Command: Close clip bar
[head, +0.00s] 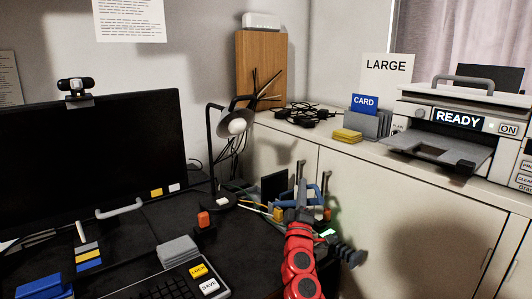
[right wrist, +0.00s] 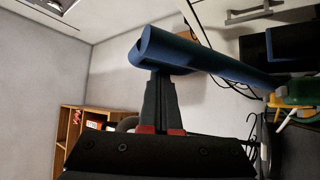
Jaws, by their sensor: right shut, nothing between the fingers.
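A blue bar (right wrist: 205,58), which I take to be the clip bar, runs slantwise across the right wrist view. My right gripper (right wrist: 160,75) is shut and empty. Its dark fingertips are right at the bar's near side, close to its left end; they seem to touch it, but I cannot be sure. In the head view the blue bar (head: 313,190) shows small at the desk's right end, just beyond my right gripper (head: 297,212) and red arm. What lies under the bar is mostly hidden there, so I cannot tell how far it is open. My left gripper is not in view.
A desk lamp (head: 236,127) and a monitor (head: 90,150) stand to the left. Cables and small items crowd the desk's right end.

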